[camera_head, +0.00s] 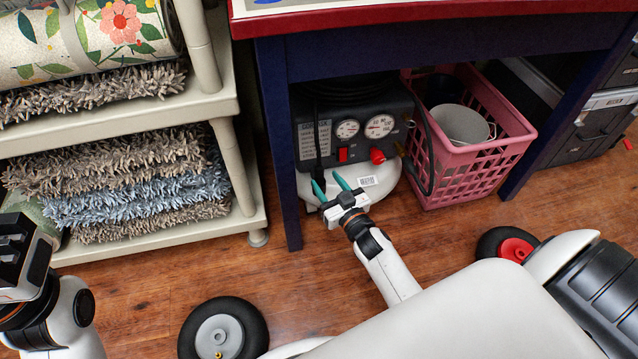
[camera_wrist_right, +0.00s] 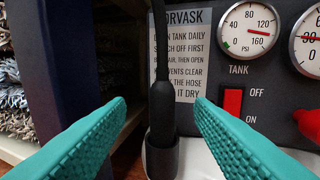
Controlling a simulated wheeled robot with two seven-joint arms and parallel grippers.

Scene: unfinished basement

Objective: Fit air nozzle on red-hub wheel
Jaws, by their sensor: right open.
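The air nozzle (camera_wrist_right: 162,125) is a black handle with a hose rising from its top, upright in a dark holder (camera_wrist_right: 163,158) on the compressor's front. The compressor (camera_head: 350,135) stands under the blue table. My right gripper (camera_head: 329,186) is open in front of it. In the right wrist view its teal fingers (camera_wrist_right: 162,104) lie either side of the nozzle, apart from it in the picture; the depth gap is unclear. The red-hub wheel (camera_head: 515,249) is at the right, partly hidden by a white body. My left gripper (camera_head: 20,245) is at the left edge, its jaws unclear.
A grey-hub wheel (camera_head: 220,334) is at the bottom. A pink basket (camera_head: 470,165) stands right of the compressor. The blue table leg (camera_head: 278,150) and a shelf (camera_head: 150,240) with shaggy rugs are at the left. Bare wood floor (camera_head: 150,290) lies between shelf and wheels.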

